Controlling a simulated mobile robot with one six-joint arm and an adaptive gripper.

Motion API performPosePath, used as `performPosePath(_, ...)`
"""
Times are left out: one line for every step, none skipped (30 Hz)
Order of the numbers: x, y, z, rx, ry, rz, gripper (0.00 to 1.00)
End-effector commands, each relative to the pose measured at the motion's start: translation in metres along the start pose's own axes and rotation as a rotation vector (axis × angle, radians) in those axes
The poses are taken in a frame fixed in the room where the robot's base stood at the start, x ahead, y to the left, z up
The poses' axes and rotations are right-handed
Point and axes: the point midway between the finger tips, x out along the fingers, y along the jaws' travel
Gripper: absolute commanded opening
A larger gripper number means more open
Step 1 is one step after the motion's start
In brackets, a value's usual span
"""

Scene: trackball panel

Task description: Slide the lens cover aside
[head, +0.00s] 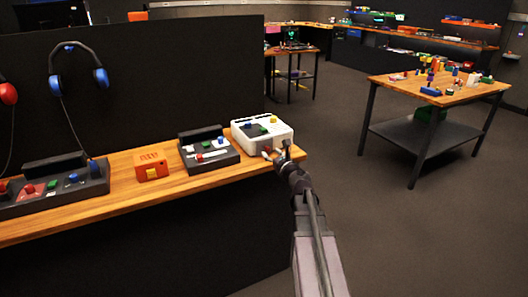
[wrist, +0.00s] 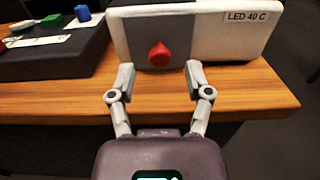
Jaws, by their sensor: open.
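A white box (head: 283,134) sits at the right end of the wooden counter, with small coloured controls on its top. In the wrist view, the front face of the white box (wrist: 205,38) carries a red knob (wrist: 160,55) and a label reading "LED 40 C". I cannot make out which part is the lens cover. My gripper (wrist: 159,78) is open and empty, with its fingertips spread to either side of the red knob in the picture. In the head view, my gripper (head: 277,153) is at the front of the box; contact cannot be told.
A dark control panel (head: 208,150) stands left of the box, then an orange box (head: 151,164) and another dark panel (head: 55,187) on the counter (head: 122,187). A black partition rises behind. A table (head: 435,88) with small objects stands right, across open floor.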

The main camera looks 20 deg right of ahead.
Motion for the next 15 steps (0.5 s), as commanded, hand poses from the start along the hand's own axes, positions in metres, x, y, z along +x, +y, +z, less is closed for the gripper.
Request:
performPosePath(0.010,-0.001,0.000,0.000,0.000,0.001,0.65)
performPosePath(0.013,-0.001,0.000,0.000,0.000,0.001,0.65)
performPosePath(0.018,-0.001,0.000,0.000,0.000,0.000,0.65)
performPosePath(0.020,-0.001,0.000,0.000,0.000,0.000,0.65)
performPosePath(0.023,-0.001,0.000,0.000,0.000,0.000,0.65)
performPosePath(0.026,-0.001,0.000,0.000,0.000,0.000,0.65)
performPosePath(0.027,-0.001,0.000,0.000,0.000,0.000,0.65)
performPosePath(0.029,0.000,0.000,0.000,0.000,0.000,0.65)
performPosePath(0.030,0.000,0.000,0.000,0.000,0.000,0.65)
performPosePath(0.031,0.000,0.000,0.000,0.000,0.000,0.65)
performPosePath(0.032,0.000,0.000,0.000,0.000,0.000,0.65)
performPosePath(0.033,0.000,0.000,0.000,0.000,-0.001,0.65)
performPosePath(0.033,0.000,0.000,0.000,0.000,-0.001,0.65)
performPosePath(0.033,0.000,0.000,0.000,0.000,-0.001,0.65)
performPosePath(0.033,0.000,0.000,0.000,0.000,-0.001,0.65)
